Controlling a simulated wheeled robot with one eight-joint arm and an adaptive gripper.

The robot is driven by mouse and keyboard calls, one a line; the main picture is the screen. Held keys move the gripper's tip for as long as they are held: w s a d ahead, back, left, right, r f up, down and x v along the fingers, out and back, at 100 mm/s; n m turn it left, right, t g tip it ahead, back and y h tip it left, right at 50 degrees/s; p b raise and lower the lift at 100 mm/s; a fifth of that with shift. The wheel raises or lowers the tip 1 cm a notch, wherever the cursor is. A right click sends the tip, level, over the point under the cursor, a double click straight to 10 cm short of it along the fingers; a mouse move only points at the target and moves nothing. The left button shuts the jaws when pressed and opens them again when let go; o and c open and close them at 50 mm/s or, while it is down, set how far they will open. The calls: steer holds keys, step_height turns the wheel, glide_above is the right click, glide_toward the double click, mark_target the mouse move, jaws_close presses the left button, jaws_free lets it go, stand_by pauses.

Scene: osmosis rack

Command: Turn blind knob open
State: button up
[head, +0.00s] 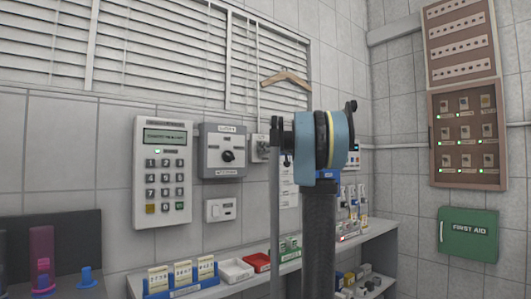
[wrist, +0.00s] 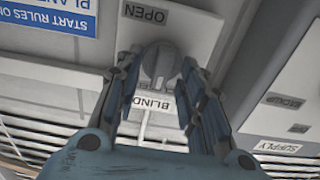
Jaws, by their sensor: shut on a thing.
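The blind knob (wrist: 158,62) is a round grey knob with a raised bar across its face. It sits on a light panel (wrist: 188,22), with an OPEN label (wrist: 145,13) beyond it and a BLIND label (wrist: 153,103) on the near side; the lettering is upside down in the wrist view. My gripper (wrist: 160,78) has a finger on either side of the knob and is shut on it.
The slatted blind (head: 160,50) spans the upper wall. A keypad (head: 162,170) and a grey dial box (head: 223,150) hang left of my arm. A shelf (head: 240,283) with trays lies below. A coat hanger (head: 287,79) hangs above; a green first-aid box (head: 468,235) is at right.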

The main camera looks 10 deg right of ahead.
steer(key=shift+m, duration=0.3)
steer(key=m, duration=0.6)
steer(key=f+m, duration=0.1)
steer(key=m, duration=0.6)
steer(key=d+m, duration=0.1)
steer(key=m, duration=0.6)
steer(key=shift+w+f, duration=0.2)
steer(key=shift+w, duration=0.1)
steer(key=shift+o, duration=0.2)
steer(key=m, duration=0.6)
steer(key=shift+s+a+f, duration=0.1)
steer(key=shift+a+f, duration=0.05)
steer(key=shift+f, duration=0.15)
steer(key=shift+m, duration=0.3)
steer(key=shift+c, duration=0.2)
steer(key=o, duration=1)
steer(key=shift+a, duration=0.1)
steer(key=shift+c, duration=0.2)
